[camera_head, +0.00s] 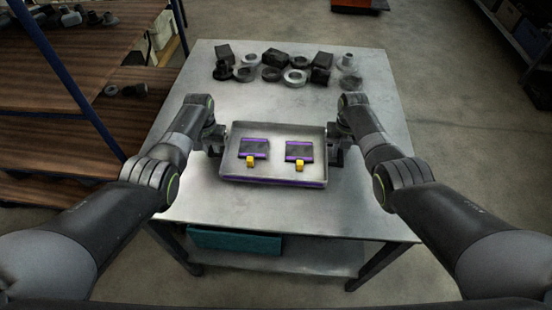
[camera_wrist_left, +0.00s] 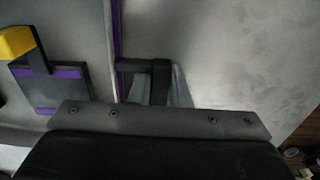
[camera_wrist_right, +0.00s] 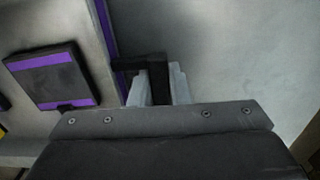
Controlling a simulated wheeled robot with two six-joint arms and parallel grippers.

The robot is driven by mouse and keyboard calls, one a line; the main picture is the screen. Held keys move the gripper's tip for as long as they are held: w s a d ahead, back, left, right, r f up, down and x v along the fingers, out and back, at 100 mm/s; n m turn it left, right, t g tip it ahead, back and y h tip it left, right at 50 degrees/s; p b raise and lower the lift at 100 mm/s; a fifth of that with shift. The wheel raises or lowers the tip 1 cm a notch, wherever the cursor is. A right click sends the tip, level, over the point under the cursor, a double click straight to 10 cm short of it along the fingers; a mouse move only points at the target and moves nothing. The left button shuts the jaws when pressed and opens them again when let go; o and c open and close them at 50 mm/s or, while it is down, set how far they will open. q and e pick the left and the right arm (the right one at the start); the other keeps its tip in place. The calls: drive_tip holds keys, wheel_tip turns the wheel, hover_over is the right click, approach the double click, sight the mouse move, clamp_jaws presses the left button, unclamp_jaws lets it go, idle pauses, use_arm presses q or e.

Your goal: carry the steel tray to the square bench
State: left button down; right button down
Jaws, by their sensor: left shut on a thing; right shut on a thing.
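The steel tray (camera_head: 274,174) is shallow and rectangular with a purple stripe along its front side. It is over the middle of a grey metal bench (camera_head: 370,200); I cannot tell whether it touches the top. Two dark blocks with purple bands and yellow tabs, one left (camera_head: 254,149) and one right (camera_head: 299,151), lie in it. My left gripper (camera_head: 222,142) is shut on the tray's left handle, a black bracket also seen in the left wrist view (camera_wrist_left: 140,66). My right gripper (camera_head: 330,144) is shut on the right handle, which shows in the right wrist view (camera_wrist_right: 155,62).
Several dark and grey metal parts, among them rings (camera_head: 295,77) and blocks (camera_head: 322,60), stand along the bench's far side. A wooden shelf unit (camera_head: 60,120) with a blue post is at the left. A teal box (camera_head: 235,241) is under the bench.

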use_arm(q)
drive_tip(key=shift+w+f, duration=0.1)
drive_tip(key=shift+f, duration=0.15)
use_arm(e)
drive_tip(key=shift+w+f, duration=0.1)
drive_tip(key=shift+f, duration=0.15)
use_arm(q)
drive_tip(key=c, duration=1.4)
unclamp_jaws()
drive_tip(key=shift+r, duration=0.1)
use_arm(e)
drive_tip(key=c, duration=1.4)
unclamp_jaws()
drive_tip(key=shift+r, duration=0.1)
use_arm(q)
drive_tip(key=shift+o, duration=0.2)
drive_tip(key=shift+s, duration=0.2)
use_arm(e)
drive_tip(key=shift+o, duration=0.2)
drive_tip(key=shift+s+r, duration=0.1)
drive_tip(key=shift+s, duration=0.1)
use_arm(q)
drive_tip(key=shift+w+r, duration=0.1)
drive_tip(key=shift+r, duration=0.45)
use_arm(e)
drive_tip(key=shift+w, duration=0.1)
use_arm(q)
wheel_tip(320, 180, up, 11)
use_arm(e)
wheel_tip(320, 180, up, 12)
